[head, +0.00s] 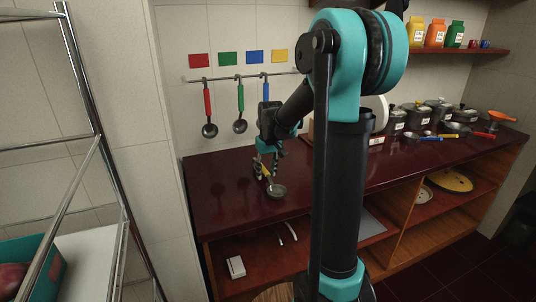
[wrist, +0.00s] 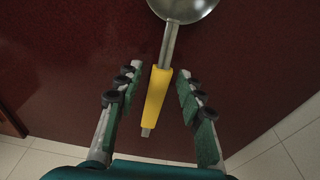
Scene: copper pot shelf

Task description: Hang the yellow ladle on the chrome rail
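The yellow ladle (head: 277,190) is at the dark red counter, its metal bowl toward the front edge in the head view. Its yellow handle (wrist: 156,97) shows in the wrist view, with the bowl at the top. My gripper (head: 265,173) is at the ladle, pointing down. In the wrist view my gripper (wrist: 159,72) is open, one finger on each side of the handle, with gaps between. The chrome rail (head: 226,79) runs along the tiled wall behind. Its right end is hidden by my arm.
Red (head: 207,101), green (head: 240,97) and blue (head: 266,90) ladles hang from the rail under matching cards. A yellow card (head: 280,56) is farther right. Several pots (head: 418,117) and other utensils stand on the right counter. A metal rack (head: 92,130) stands at left.

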